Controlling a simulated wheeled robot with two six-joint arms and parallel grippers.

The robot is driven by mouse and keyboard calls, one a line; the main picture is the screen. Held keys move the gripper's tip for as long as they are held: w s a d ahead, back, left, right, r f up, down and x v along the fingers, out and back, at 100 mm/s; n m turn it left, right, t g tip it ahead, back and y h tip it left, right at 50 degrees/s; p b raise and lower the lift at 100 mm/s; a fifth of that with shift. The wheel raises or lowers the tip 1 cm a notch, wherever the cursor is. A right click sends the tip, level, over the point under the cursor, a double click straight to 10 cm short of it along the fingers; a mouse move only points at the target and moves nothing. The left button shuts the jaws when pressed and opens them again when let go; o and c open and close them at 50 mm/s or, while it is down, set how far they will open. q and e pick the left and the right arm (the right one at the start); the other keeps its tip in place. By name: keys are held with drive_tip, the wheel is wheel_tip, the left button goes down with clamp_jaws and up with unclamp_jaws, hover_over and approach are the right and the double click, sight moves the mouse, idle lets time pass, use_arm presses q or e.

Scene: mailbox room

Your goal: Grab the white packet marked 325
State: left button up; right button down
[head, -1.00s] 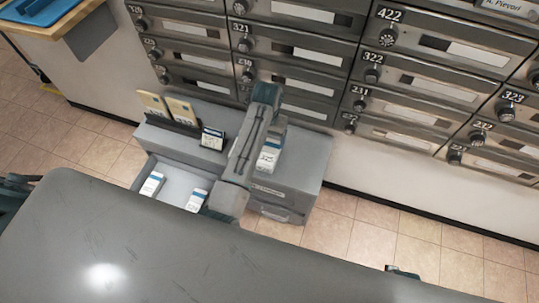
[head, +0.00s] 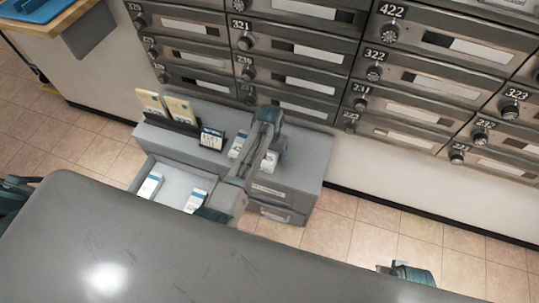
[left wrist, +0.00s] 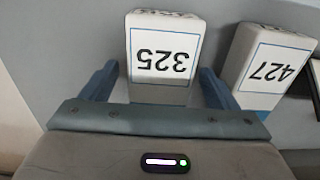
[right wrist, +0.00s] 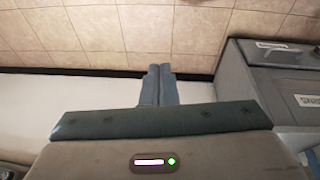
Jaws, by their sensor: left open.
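The white packet marked 325 (left wrist: 163,58) shows in the left wrist view, its number upside down. In the head view a white packet at the same spot on the grey cabinet top (head: 270,163) is partly covered by my left arm. My left gripper (left wrist: 158,70) is open, with one finger on each side of the 325 packet; whether they touch it is unclear. In the head view it is over the cabinet (head: 273,146). My right gripper (right wrist: 160,70) is shut and empty, low at the right of the head view (head: 405,271).
A white packet marked 427 (left wrist: 265,65) stands close beside 325. A dark rack with cards (head: 168,118) is on the cabinet top. The open drawer (head: 172,172) holds two white packets. Mailboxes (head: 300,50) line the wall behind.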

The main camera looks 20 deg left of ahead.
use_arm(q)
drive_tip(key=c, duration=1.1)
drive_tip(key=shift+c, duration=0.2)
drive_tip(key=shift+r, duration=0.2)
